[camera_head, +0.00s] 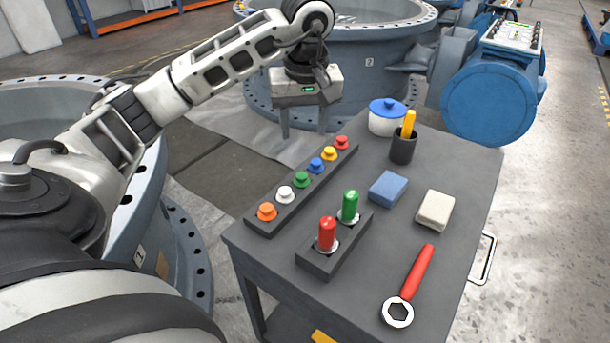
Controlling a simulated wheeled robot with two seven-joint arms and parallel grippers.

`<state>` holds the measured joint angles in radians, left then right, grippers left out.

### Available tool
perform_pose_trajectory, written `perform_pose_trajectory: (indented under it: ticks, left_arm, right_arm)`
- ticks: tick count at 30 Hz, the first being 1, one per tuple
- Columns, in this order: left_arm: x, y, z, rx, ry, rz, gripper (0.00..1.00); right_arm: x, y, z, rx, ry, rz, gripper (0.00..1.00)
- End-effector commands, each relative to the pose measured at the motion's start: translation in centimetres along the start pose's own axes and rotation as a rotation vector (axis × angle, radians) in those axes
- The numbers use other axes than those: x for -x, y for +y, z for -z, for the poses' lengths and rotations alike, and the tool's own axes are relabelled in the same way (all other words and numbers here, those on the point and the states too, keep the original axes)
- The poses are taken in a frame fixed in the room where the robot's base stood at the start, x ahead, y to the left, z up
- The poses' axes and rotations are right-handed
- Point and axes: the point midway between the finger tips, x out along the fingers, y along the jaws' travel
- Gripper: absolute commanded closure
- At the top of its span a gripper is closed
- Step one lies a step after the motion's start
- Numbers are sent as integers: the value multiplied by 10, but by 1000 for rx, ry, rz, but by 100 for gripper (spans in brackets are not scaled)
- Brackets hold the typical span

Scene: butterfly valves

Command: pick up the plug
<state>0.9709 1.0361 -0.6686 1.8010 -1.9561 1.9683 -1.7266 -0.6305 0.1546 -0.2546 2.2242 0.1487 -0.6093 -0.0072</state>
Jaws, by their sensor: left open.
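A dark strip (262,229) on the grey cart carries a row of several small coloured plugs: orange (267,211), white (285,194), green (301,179), blue (316,165), yellow (329,153) and red (342,142). A dark block (318,262) beside it holds a taller red plug (327,233) and a taller green plug (350,205), both upright. I cannot tell which plug is meant. My left gripper (304,132) is open and empty, fingers pointing down, near the far end of the strip and apart from the plugs. My right gripper is not in view.
The cart top (463,170) also holds a blue-lidded pot (387,120), a dark cup (403,149) with a yellow-handled thing, a blue block (388,189), a whitish block (435,210) and a red-handled wrench (415,275). Large blue-grey valve bodies (365,75) stand behind.

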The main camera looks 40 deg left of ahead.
Motion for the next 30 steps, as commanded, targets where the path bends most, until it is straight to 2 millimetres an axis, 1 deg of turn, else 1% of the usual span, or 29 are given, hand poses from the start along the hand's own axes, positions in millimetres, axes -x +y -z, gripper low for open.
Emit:
perform_pose_trajectory:
  ticks: [1, 3, 6, 9, 16, 21, 24, 27, 30]
  left_arm:
    - [-15, -1, -1, 0, -4, 5, 51]
    - [-30, -1, -1, 0, -4, 4, 51]
    - [-49, -1, -1, 0, -3, 3, 51]
    - [-63, 0, -1, -1, -3, 1, 51]
    - [-78, 0, -2, -1, -4, 1, 51]
    - [-105, -3, -5, -1, -5, 2, 51]
    - [-117, -3, -4, 0, -4, 1, 51]
    - [-123, -3, -4, 0, -2, -1, 51]
    - [-124, -2, -3, 0, -1, -2, 51]
  right_arm:
    - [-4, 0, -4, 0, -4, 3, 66]
    - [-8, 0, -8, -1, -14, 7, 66]
    - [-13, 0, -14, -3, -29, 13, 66]
    - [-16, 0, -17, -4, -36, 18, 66]
    - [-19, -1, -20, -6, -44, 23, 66]
    - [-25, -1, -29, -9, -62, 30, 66]
    - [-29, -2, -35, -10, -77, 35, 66]
    - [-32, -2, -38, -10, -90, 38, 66]
    - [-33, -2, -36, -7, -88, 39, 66]
